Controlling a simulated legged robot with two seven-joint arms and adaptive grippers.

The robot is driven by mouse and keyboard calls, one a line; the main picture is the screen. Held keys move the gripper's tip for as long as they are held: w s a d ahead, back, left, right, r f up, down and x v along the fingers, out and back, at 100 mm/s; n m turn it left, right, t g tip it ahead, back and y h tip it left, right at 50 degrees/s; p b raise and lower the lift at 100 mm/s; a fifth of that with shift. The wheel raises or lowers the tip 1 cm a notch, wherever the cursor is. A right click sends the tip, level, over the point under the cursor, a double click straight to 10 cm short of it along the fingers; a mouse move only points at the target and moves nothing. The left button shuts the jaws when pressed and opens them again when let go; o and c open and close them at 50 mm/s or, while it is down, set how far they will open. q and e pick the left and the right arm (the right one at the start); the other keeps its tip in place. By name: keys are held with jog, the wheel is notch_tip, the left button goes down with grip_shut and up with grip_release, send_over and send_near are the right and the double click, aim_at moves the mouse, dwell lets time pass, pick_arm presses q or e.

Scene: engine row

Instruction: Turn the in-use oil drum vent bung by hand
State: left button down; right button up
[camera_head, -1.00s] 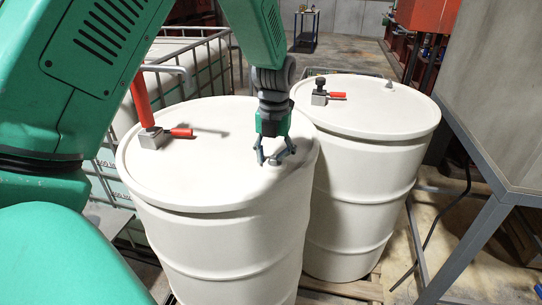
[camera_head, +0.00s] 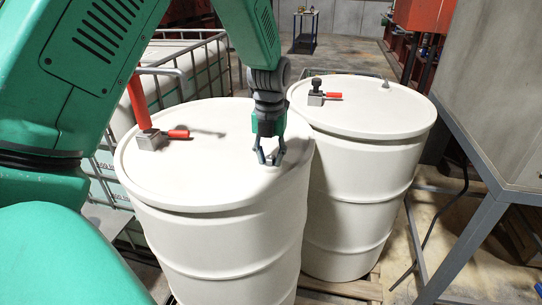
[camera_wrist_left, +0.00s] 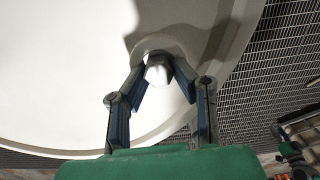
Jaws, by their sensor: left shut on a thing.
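The near white drum (camera_head: 215,185) stands upright, with a small grey vent bung (camera_head: 271,160) on its lid close to the right edge. My left gripper (camera_head: 269,157) points down at the bung, its two fingers shut on it from both sides. In the left wrist view the bung (camera_wrist_left: 158,70) shows as a pale cap between the fingertips of the left gripper (camera_wrist_left: 157,75). The gripper partly hides the bung in the head view. My right gripper is not in view.
The near drum's lid also carries a grey block (camera_head: 150,139) with red handles. A second white drum (camera_head: 360,180) with a red-handled valve (camera_head: 317,95) stands close at the right. A caged tank (camera_head: 190,65) is behind at left. A grey metal frame (camera_head: 475,240) stands at right.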

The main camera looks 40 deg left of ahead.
pick_arm(q)
jog(key=shift+a+r+n+p, duration=0.1)
jog(key=shift+r+n+p, duration=0.05)
jog(key=shift+n+p, duration=0.35)
jog(key=shift+w+d+n+p, duration=0.1)
jog(key=shift+d+n+p, duration=0.1)
jog(key=shift+n+p, duration=1.65)
jog(key=shift+n, duration=0.35)
jog(key=shift+n+p, duration=0.6)
jog(key=shift+n, duration=0.5)
jog(key=c, duration=1.4)
grip_release()
jog(key=shift+o, duration=0.4)
jog(key=shift+w+f, duration=0.1)
jog(key=shift+f, duration=0.1)
